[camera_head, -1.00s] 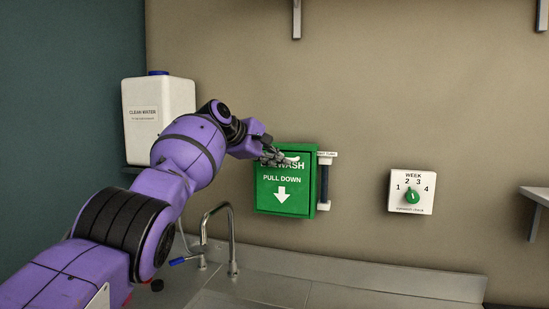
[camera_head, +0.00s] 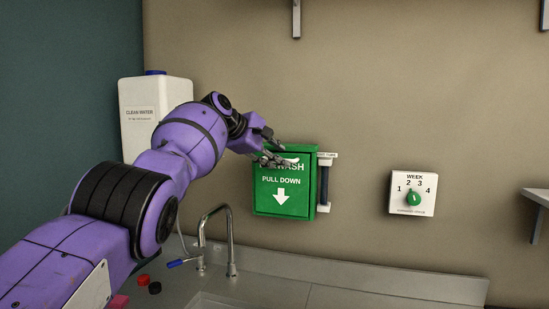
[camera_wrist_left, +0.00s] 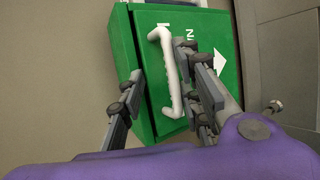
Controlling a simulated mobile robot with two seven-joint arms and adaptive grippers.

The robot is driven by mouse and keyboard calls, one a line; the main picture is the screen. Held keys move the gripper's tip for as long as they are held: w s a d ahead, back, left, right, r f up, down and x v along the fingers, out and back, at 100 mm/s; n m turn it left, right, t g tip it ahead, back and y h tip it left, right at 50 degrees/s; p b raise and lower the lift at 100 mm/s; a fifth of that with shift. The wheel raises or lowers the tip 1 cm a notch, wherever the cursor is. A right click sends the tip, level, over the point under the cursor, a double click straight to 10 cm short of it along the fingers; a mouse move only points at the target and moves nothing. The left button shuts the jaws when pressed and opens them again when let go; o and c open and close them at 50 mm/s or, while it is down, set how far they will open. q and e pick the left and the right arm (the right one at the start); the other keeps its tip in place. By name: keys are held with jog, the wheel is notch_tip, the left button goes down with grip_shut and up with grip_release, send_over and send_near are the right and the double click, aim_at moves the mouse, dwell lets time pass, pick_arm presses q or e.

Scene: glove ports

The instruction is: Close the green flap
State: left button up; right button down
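The green flap (camera_head: 283,192) is the front of the green eyewash box on the wall. It stands upright, about flush with the box, and reads "PULL DOWN" with a white arrow. A thin dark seam along its edge shows in the left wrist view (camera_wrist_left: 215,40). Its white handle (camera_wrist_left: 168,65) is near the top. My left gripper (camera_head: 268,147) is at the upper left of the flap. In the left wrist view its fingers (camera_wrist_left: 168,88) are spread, one on each side of the handle, with visible space around it. My right gripper is not in view.
A white clean-water jug (camera_head: 137,115) stands at the left behind my left arm. A tap (camera_head: 231,240) rises from the metal sink counter (camera_head: 270,290) below. A dial plate (camera_head: 413,193) is on the wall at right.

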pick_arm(q)
jog(key=shift+w+r, duration=0.1)
jog(key=shift+r, duration=0.2)
jog(key=shift+a, duration=0.1)
jog(key=shift+s+a+r, duration=0.25)
jog(key=shift+s+a, duration=0.05)
jog(key=v, duration=1)
jog(key=shift+s+a, duration=0.2)
jog(key=shift+s, duration=0.15)
jog(key=shift+f, duration=0.3)
